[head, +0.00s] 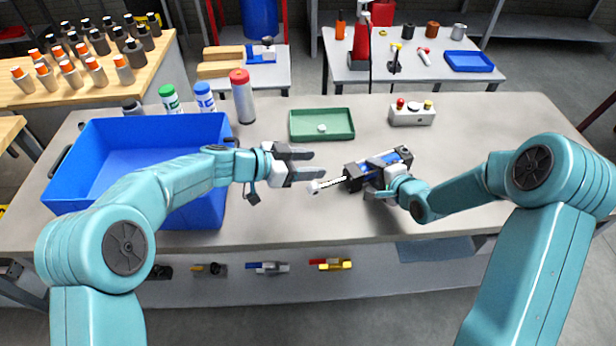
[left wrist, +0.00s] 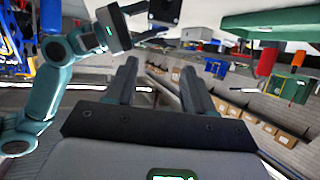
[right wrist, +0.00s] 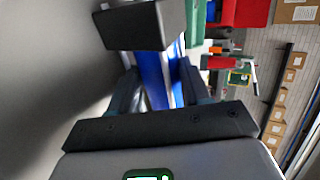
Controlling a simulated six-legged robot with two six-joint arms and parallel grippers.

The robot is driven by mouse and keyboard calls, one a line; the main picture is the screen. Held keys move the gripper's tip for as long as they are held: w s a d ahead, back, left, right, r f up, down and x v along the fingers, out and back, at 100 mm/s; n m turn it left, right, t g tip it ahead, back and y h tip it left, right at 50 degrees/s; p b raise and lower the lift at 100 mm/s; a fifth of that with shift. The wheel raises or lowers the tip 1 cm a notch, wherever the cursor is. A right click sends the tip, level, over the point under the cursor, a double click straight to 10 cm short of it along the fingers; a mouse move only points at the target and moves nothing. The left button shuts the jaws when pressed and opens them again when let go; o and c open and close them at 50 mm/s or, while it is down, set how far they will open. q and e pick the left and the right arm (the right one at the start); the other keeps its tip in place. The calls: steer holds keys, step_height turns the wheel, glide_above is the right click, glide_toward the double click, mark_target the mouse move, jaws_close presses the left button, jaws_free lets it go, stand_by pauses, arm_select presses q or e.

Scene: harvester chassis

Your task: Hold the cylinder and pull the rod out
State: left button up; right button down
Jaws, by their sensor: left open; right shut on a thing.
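The cylinder (head: 352,176) has a blue body with dark end blocks and lies above or on the grey table, right of centre. Its pale rod (head: 330,184) sticks out to the left and ends in a light tip (head: 315,187). My right gripper (head: 384,172) is shut on the cylinder's blue body, which shows between the fingers in the right wrist view (right wrist: 155,80). My left gripper (head: 305,164) is open and empty, left of the rod tip and apart from it. In the left wrist view its fingers (left wrist: 155,85) are spread with nothing between them.
A blue bin (head: 85,165) stands at the left of the table (head: 480,130). A green tray (head: 350,124) and a button box (head: 412,115) lie behind the cylinder. Several bottles (head: 242,97) stand behind the bin. The table's right side is clear.

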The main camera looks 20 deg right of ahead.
arm_select(q)
steer(key=shift+r, duration=1.05)
arm_select(e)
steer(key=shift+r, duration=0.1)
steer(key=shift+c, duration=2.2)
jaws_free()
steer(key=shift+a, duration=0.1)
steer(key=shift+s, duration=0.15)
